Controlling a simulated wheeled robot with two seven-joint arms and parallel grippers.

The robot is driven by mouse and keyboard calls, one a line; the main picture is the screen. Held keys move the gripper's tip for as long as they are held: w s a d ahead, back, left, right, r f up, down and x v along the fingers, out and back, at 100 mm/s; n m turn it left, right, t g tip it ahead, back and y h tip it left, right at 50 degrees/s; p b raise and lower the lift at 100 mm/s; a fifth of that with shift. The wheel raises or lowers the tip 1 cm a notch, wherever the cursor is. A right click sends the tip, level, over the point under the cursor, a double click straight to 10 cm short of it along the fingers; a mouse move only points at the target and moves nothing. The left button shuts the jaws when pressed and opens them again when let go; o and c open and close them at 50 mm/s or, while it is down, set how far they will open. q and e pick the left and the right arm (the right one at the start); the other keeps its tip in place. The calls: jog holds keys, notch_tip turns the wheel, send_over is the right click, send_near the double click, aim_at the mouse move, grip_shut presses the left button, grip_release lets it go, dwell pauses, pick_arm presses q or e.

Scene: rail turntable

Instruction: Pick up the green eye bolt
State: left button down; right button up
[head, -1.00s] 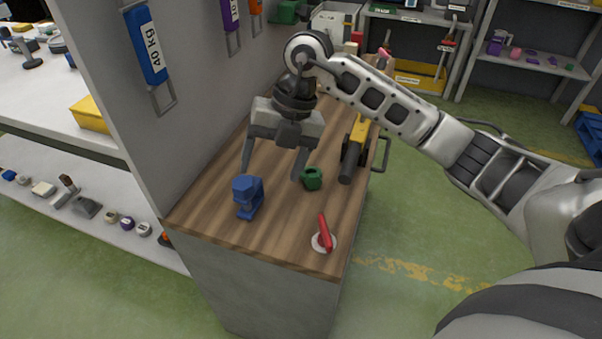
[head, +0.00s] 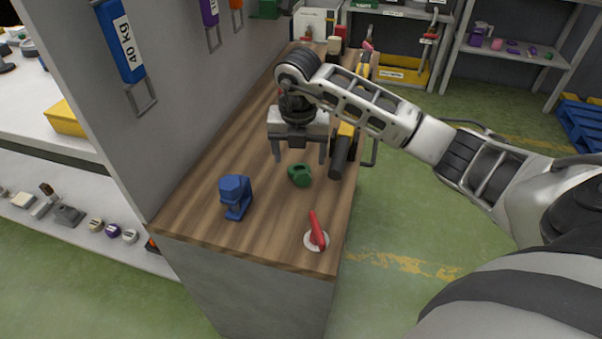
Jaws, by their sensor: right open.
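The green eye bolt (head: 300,175) lies on the wooden bench top (head: 262,222), near its middle. My right gripper (head: 299,161) points down just behind and above the eye bolt. Its two fingers are apart with nothing between them. I cannot tell how high the fingertips are above the wood. My left gripper is not in view.
A blue part (head: 236,195) stands left of the eye bolt. A red lever on a white round base (head: 316,236) is at the near right edge. A black and yellow tool (head: 342,150) lies close on the right. A grey wall panel (head: 190,90) borders the bench's left side.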

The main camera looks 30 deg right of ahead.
aim_at(299, 166)
jog(key=f, duration=0.4)
jog(key=shift+w+d+f, duration=0.2)
jog(key=shift+w+f, duration=0.15)
jog(key=shift+f, duration=0.05)
jog(key=c, duration=1.2)
jog(key=shift+r, duration=0.1)
jog(key=shift+r, duration=0.45)
notch_tip(299, 166, up, 2)
jog(key=shift+r, duration=0.15)
jog(key=s+a+r, duration=0.2)
jog(key=a+r, duration=0.1)
jog(key=s+a+r, duration=0.3)
jog(key=a, duration=0.1)
jog(key=s+a+r+p, duration=0.1)
jog(key=s+a+r, duration=0.2)
jog(key=a, duration=0.1)
jog(key=shift+a+r, duration=0.25)
jog(key=shift+r, duration=0.1)
